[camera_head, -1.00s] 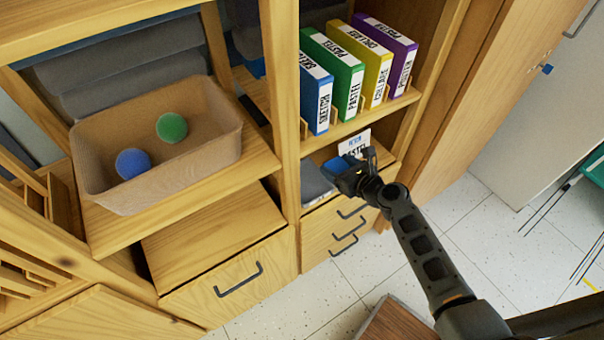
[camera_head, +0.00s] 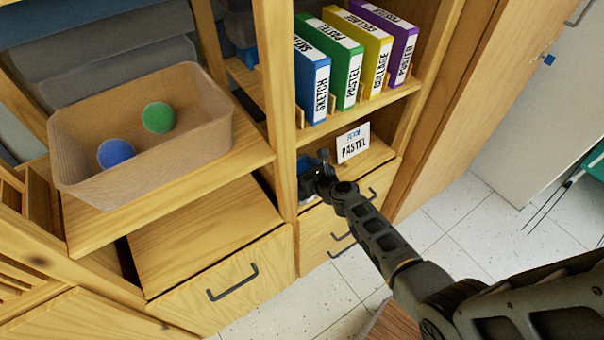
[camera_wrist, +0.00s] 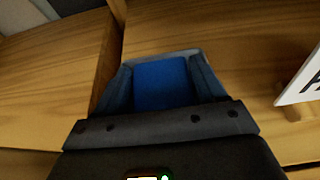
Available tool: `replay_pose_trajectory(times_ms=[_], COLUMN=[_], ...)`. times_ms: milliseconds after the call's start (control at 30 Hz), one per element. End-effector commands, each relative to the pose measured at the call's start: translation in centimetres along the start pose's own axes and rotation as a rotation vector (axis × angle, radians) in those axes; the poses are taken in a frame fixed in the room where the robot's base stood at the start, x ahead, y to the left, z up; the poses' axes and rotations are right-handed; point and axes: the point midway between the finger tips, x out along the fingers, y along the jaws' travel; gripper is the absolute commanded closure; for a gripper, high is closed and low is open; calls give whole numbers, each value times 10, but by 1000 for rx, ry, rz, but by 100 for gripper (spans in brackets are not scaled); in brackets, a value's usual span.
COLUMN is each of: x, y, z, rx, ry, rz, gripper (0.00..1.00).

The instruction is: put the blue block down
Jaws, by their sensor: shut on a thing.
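The blue block (camera_wrist: 163,84) sits between the two fingers of my gripper (camera_wrist: 165,75) in the wrist view, and the gripper is shut on it. In the head view my gripper (camera_head: 314,172) is inside the lower cubby of the wooden shelf unit, left of a card (camera_head: 353,143) reading PASTEL. The block is mostly hidden there by my gripper. In the wrist view the wooden shelf surface (camera_wrist: 240,65) lies beyond and around the fingers. I cannot tell whether the block touches a surface.
A shelf upright (camera_head: 281,110) stands close left of my gripper. Above are blue, green, yellow and purple binders (camera_head: 345,68). A tan bin (camera_head: 85,190) with a blue ball (camera_head: 115,153) and a green ball (camera_head: 158,117) stands at left. Drawers (camera_head: 335,236) are below.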

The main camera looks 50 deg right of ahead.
Motion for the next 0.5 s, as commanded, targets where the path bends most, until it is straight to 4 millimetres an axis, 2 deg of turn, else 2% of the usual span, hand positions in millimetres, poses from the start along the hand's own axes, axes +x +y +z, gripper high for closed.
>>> replay_pose_trajectory(times_ms=[33, 467, 500], x=[4, 5, 4], y=[0, 0, 0], z=[-8, -11, -10], rx=[0, 0, 0], ry=[-1, -1, 0], rz=[0, 0, 0], gripper=[59, 59, 26])
